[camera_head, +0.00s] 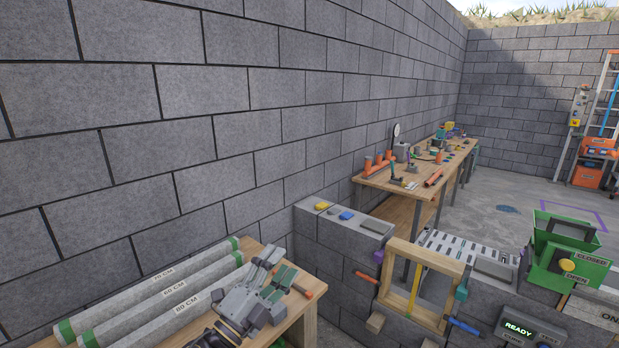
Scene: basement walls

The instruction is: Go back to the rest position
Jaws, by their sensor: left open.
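My left gripper (277,269) shows at the bottom, left of centre. It is open, with its two fingers pointing up and to the right in the picture. Nothing shows between the fingers. It is over the wooden table (306,321) at the lower left, beside several grey tubes with green ends and length labels. My right gripper is not in view.
A block wall (230,100) runs along the left. A low block wall (318,240) holds a wooden frame (447,315) and a green box (570,260) at right. A long workbench (385,188) with tools stands behind. Open floor (535,185) lies at the back right.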

